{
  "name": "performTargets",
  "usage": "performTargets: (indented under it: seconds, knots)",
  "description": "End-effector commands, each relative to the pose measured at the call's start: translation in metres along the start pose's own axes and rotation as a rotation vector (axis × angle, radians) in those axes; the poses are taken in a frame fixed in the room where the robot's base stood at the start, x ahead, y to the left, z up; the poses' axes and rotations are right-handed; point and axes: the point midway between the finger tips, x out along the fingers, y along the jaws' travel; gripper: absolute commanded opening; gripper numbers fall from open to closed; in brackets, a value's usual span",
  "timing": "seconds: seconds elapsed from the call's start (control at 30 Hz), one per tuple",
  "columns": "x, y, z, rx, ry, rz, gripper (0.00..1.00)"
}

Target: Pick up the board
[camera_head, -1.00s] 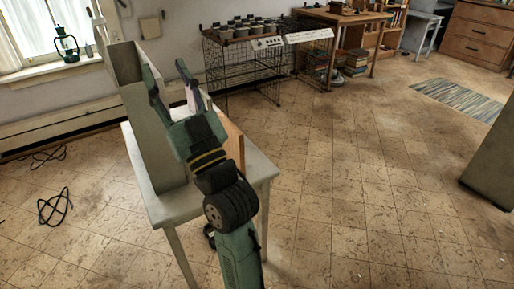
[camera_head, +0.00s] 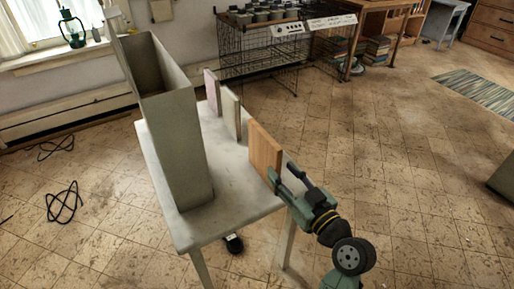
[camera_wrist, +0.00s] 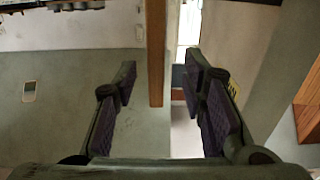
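A brown wooden board (camera_head: 264,155) stands upright near the right edge of a small pale table (camera_head: 235,185). My gripper (camera_head: 284,174) is at the board's near, right-hand edge. In the wrist view, the two dark padded fingers (camera_wrist: 165,100) are spread wide apart. The board (camera_wrist: 156,55) shows there as a narrow brown strip, edge-on, in the gap between them and closer to the left finger. I see no finger pressed on it. A pale upright panel (camera_head: 231,112) and a pinkish one (camera_head: 212,92) stand behind the board on the same table.
A tall grey open-topped box (camera_head: 178,135) stands on the table's left side. A wire rack (camera_head: 258,55) with pots is behind by the wall. Dark cables (camera_head: 62,202) lie on the floor at left. The tiled floor at right is clear.

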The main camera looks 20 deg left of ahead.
Motion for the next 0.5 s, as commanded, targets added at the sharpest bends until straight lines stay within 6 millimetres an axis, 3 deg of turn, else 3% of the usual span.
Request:
performTargets:
  seconds: [0.3, 0.5]
  knots:
    - [0.043, 0.000, -0.002, 0.002, 0.000, -0.003, 0.38]
    - [0.059, 0.001, -0.001, 0.001, 0.000, -0.001, 0.38]
